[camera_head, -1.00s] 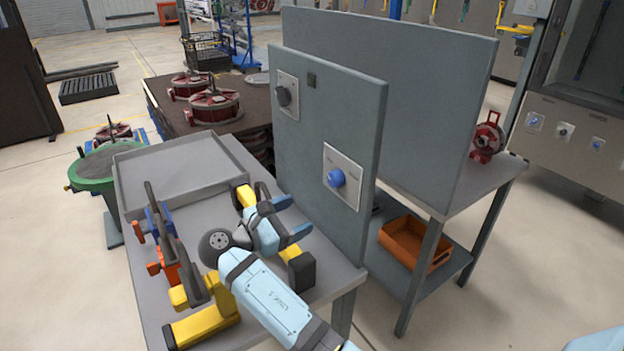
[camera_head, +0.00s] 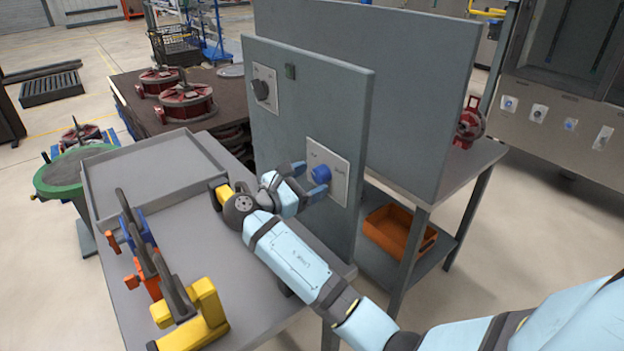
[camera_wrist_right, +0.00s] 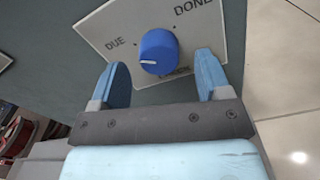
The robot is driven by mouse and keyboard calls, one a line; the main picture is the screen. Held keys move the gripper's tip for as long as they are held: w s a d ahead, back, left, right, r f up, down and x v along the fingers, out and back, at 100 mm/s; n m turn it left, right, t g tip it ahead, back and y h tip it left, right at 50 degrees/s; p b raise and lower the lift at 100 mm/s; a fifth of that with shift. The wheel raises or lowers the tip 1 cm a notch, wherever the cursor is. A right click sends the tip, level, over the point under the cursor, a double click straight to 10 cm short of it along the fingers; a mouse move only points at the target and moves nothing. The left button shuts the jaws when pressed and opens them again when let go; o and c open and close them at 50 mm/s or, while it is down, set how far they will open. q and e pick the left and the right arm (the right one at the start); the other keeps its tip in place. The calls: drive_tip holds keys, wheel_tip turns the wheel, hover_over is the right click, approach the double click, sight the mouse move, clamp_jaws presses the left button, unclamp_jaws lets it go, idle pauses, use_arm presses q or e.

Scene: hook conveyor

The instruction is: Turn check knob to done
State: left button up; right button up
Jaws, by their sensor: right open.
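The check knob (camera_head: 321,173) is a round blue knob on a pale plate (camera_head: 342,180) fixed to the upright grey panel. In the right wrist view the knob (camera_wrist_right: 158,50) has a white mark on its lower left, on the side of the DUE label; DONE is at the plate's upper right. My right gripper (camera_head: 309,180) is open and empty, close in front of the knob. In the wrist view its blue fingertips (camera_wrist_right: 160,62) stand apart on either side of the knob; contact cannot be told. My left gripper is not in view.
A dark knob (camera_head: 261,90) sits higher on the same panel (camera_head: 300,110). An orange bin (camera_head: 395,232) is on a shelf behind the panel at right.

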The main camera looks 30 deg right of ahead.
drive_tip(key=shift+d, duration=0.6)
drive_tip(key=c, duration=0.9)
drive_tip(key=shift+c, duration=0.2)
